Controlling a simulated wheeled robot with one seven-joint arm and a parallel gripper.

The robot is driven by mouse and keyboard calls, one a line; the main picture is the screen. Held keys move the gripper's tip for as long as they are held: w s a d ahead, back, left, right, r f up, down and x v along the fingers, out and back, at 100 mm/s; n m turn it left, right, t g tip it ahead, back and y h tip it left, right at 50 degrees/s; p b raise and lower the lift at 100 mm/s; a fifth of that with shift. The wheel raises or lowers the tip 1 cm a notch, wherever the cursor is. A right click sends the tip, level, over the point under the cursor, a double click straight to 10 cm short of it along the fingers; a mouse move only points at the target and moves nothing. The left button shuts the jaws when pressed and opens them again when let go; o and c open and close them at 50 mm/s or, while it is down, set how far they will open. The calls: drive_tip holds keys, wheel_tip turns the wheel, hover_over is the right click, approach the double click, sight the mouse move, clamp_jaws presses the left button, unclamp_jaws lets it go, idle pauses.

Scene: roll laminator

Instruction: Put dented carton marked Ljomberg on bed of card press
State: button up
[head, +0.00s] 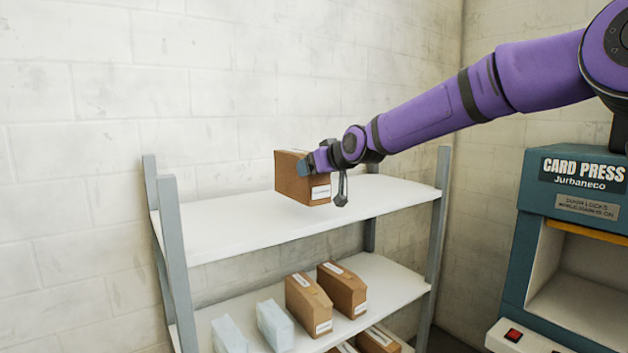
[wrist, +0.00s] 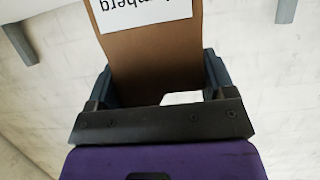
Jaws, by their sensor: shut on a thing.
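A brown carton (head: 297,180) with a white label is held in my gripper (head: 318,163), above the upper shelf of a rack in the head view. In the wrist view the carton (wrist: 155,62) is between both fingers of my gripper (wrist: 160,82), and its label reads "mberg" upside down, with the rest cut off. I cannot make out a dent. The teal card press (head: 534,205), marked "CARD PRESS Jurbaneco", stands at the right. Its opening shows a pale bed (head: 580,312) below a yellow strip, partly cut off by the picture edge.
The upper shelf (head: 330,212) is bare. The lower shelf (head: 395,283) holds several brown cartons (head: 308,305) and two pale blue packs (head: 275,325). A grey rack post (head: 438,225) stands between the carton and the press. A red switch (head: 513,335) is on the press front.

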sight(316, 192)
drive_tip(key=shift+w+a+f, duration=0.1)
drive_tip(key=shift+w+a, duration=0.1)
drive_tip(key=shift+w, duration=0.5)
drive_tip(key=shift+w+a+f, duration=0.1)
drive_tip(key=shift+w+a, duration=0.1)
drive_tip(key=shift+w, duration=0.5)
drive_tip(key=shift+w+f, duration=0.15)
drive_tip(key=shift+f, duration=1.75)
drive_tip(key=o, duration=1.1)
drive_tip(key=shift+r, duration=0.2)
drive_tip(key=shift+d+r, duration=0.1)
drive_tip(key=shift+d, duration=0.1)
drive_tip(key=shift+v, duration=5.8)
drive_tip(key=shift+a, duration=0.1)
